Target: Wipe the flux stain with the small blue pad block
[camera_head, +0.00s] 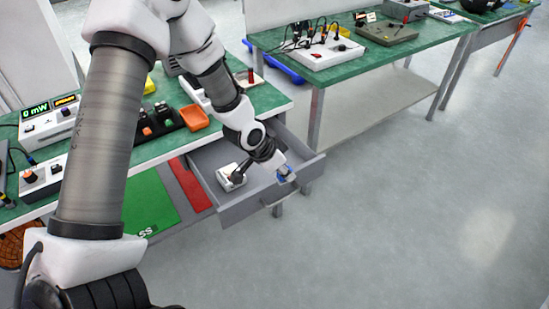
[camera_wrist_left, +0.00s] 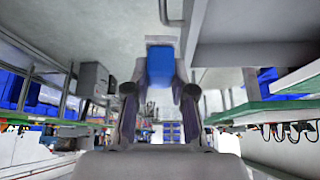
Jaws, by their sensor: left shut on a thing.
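The small blue pad block (camera_head: 285,175) is at the tip of my left gripper (camera_head: 281,168), over the open grey drawer near its front right part. In the left wrist view the blue pad block (camera_wrist_left: 160,64) sits between the two fingers of my left gripper (camera_wrist_left: 160,92), which is shut on it. I cannot tell whether the block touches the drawer wall behind it. I cannot make out the flux stain in either view. My right gripper is in neither view.
The open drawer (camera_head: 246,208) juts out from under the green bench (camera_head: 265,98) and holds a small white device (camera_head: 230,178). An orange tray (camera_head: 194,117) is on the bench. Another bench (camera_head: 375,52) stands behind. The floor (camera_head: 400,210) at right is clear.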

